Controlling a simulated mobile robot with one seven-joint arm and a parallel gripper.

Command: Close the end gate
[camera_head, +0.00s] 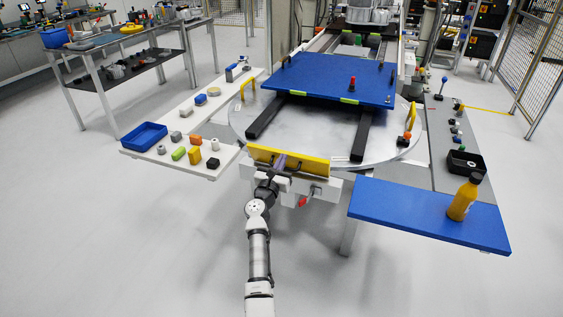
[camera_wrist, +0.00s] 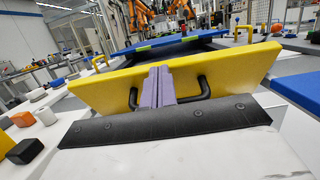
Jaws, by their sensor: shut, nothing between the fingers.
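The end gate is a yellow panel (camera_head: 300,160) at the front edge of the round metal table; it looks tilted, and I cannot tell its exact angle. It also fills the middle of the wrist view (camera_wrist: 210,75), with a black bar handle (camera_wrist: 204,88) on its near face. My gripper (camera_head: 279,163) reaches the panel from the front, left of its middle. In the wrist view its purple fingers (camera_wrist: 157,88) are shut and empty, in front of the panel at the handle. I cannot tell whether they touch it.
A blue plate (camera_head: 330,75) lies on dark rails above the round table (camera_head: 310,125). A white shelf with a blue tray (camera_head: 143,136) and small parts is left. A blue shelf (camera_head: 400,208) with an orange bottle (camera_head: 464,198) is right. A red-handled clamp (camera_head: 304,201) sits below the gate.

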